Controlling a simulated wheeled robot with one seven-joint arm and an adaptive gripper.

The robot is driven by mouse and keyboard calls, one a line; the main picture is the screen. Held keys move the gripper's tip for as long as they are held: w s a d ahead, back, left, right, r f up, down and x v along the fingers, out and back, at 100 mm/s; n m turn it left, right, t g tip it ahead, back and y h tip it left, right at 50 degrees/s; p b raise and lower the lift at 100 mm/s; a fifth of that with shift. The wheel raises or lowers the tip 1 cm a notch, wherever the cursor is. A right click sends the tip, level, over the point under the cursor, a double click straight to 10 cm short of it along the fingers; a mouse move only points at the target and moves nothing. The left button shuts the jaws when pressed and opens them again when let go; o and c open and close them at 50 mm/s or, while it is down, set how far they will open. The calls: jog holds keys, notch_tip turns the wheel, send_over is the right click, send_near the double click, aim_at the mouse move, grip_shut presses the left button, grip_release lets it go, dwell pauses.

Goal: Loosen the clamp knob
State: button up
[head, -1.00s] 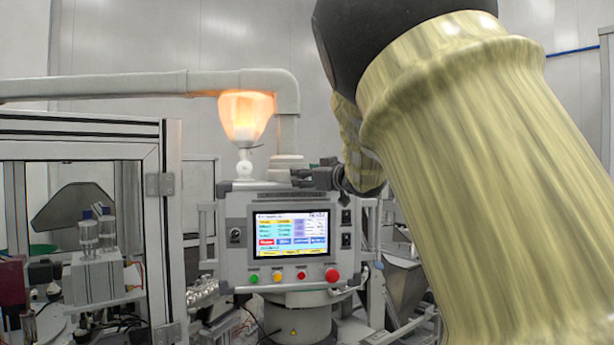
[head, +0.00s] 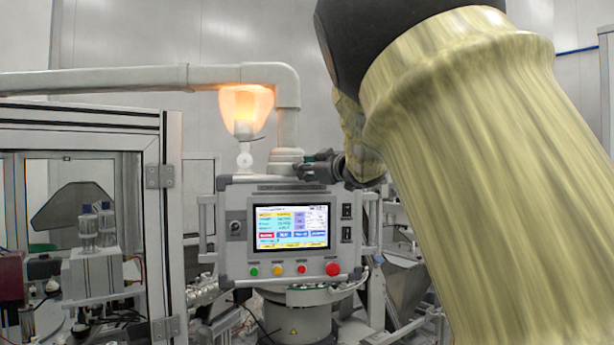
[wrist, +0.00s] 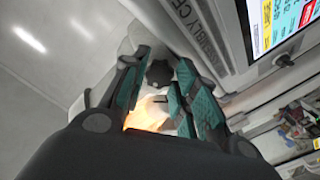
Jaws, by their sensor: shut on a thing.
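The clamp knob (wrist: 160,73) is a small, dark, lobed knob in the wrist view, by the pale post above the control panel. My gripper (wrist: 163,60) has its two teal-padded fingers on either side of the knob and is shut on it. In the head view my gripper (head: 312,167) reaches in from the right, just above the panel's top edge, at the foot of the grey upright pipe. The knob itself cannot be made out there behind the dark fingers.
The control panel (head: 240,262) with a lit screen and coloured buttons sits just below my gripper. A glowing lamp (head: 246,108) hangs left of the pipe (head: 288,125). A framed glass enclosure (head: 166,230) stands at left. The wall behind is clear.

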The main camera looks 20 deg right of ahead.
jog(key=n+b, duration=0.3)
jog(key=n, duration=0.2)
jog(key=shift+b, duration=0.35)
jog(key=shift+n, duration=0.3)
jog(key=o, duration=1)
jog(key=shift+s+d, duration=0.1)
jog(key=v, duration=1.2)
